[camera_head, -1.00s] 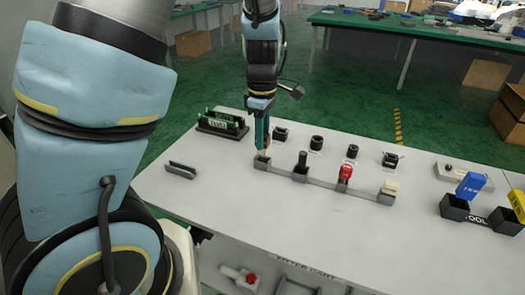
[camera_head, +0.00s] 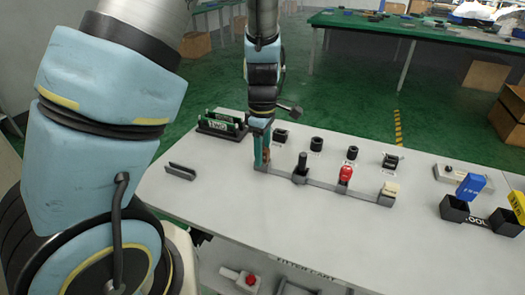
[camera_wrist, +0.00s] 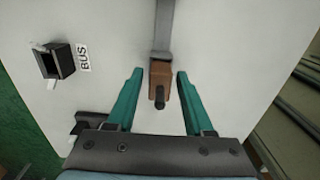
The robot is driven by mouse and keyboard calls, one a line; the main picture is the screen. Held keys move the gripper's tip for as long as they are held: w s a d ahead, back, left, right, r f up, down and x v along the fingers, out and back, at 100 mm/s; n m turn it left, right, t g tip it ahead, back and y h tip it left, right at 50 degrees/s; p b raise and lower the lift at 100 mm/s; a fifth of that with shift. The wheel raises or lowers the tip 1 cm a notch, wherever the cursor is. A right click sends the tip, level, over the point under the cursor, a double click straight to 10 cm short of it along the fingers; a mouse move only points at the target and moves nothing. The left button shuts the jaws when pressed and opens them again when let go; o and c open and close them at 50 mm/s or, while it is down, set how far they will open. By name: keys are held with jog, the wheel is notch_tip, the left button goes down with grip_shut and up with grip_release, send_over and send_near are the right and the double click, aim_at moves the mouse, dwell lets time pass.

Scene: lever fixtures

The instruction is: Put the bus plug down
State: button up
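The plug, a brown block with a dark round tip, shows in the wrist view (camera_wrist: 157,94) at the end of a grey strip. In the head view it stands at the left end of the grey rack (camera_head: 322,184). My gripper (camera_wrist: 160,72) has its two green fingers spread, one on each side of the plug, with a visible gap on both sides. In the head view my gripper (camera_head: 262,160) is low at the rack's left end and partly hides the plug. A black socket (camera_wrist: 60,62) beside a "BUS" label is at the upper left in the wrist view.
The rack also holds a black-handled piece (camera_head: 301,164), a red one (camera_head: 345,174) and a cream one (camera_head: 390,190). Several black sockets stand behind it. A green-board holder (camera_head: 220,124) is at back left. The white table's front is mostly clear.

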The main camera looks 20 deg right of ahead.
jog(key=shift+o, duration=0.2)
notch_tip(320, 180, up, 12)
jog(key=shift+r, duration=0.2)
jog(key=s+a+f+m+t, duration=0.1)
jog(key=a+m, duration=1)
jog(key=a, duration=1.3)
jog(key=shift+s+a+f+t, duration=0.15)
jog(key=shift+s+f+t, duration=0.15)
jog(key=shift+s+f, duration=0.35)
